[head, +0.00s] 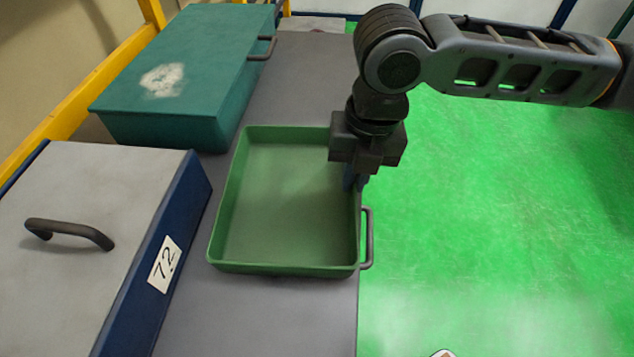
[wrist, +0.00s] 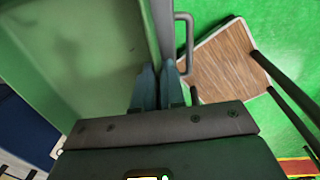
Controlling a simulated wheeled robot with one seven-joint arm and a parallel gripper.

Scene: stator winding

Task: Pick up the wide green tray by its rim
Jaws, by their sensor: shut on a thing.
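The wide green tray (head: 285,268) sits on the grey bench top, near its right edge, in the head view. It is empty, with a dark handle on its right side. My gripper (head: 354,180) is at the tray's right rim, behind the handle, pointing down. In the wrist view my gripper (wrist: 160,72) has its two fingers on either side of the tray's rim (wrist: 152,35), shut on it. The handle (wrist: 184,40) is just right of the fingers. Whether the tray's base touches the bench cannot be told.
A teal lidded box (head: 190,65) stands behind and left of the tray. A grey-topped blue box (head: 90,230) labelled 72 stands at the front left. Bare grey bench (head: 270,315) lies in front. The green floor is right; a wooden stool (wrist: 225,65) shows below.

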